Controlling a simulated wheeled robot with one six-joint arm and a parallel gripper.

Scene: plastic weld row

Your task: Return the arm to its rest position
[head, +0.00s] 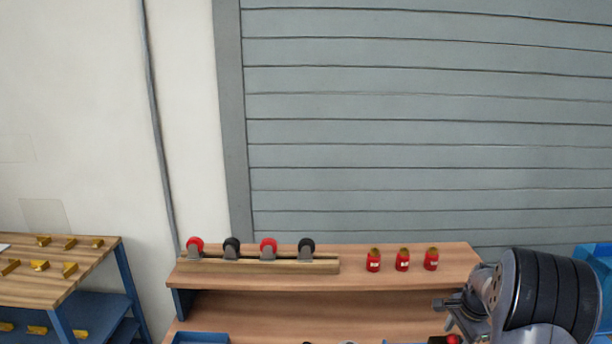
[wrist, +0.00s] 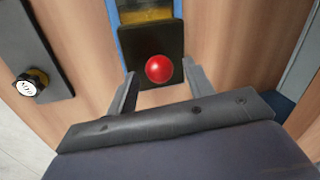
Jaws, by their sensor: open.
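My gripper (wrist: 160,75) shows in the wrist view with its two fingers spread apart and nothing between them held. A red round button (wrist: 159,69) on a black block lies just beyond and between the fingertips. Whether a finger touches the block cannot be told. In the head view my arm (head: 545,295) is folded at the lower right, over the right end of the wooden bench (head: 350,283).
Red and black wheels (head: 268,246) stand in a wooden rack on the bench, beside three red jars (head: 402,260). A table (head: 80,270) with brass pieces stands left. A black panel with a knob (wrist: 32,83) is left in the wrist view. Blue bins (head: 598,260) are right.

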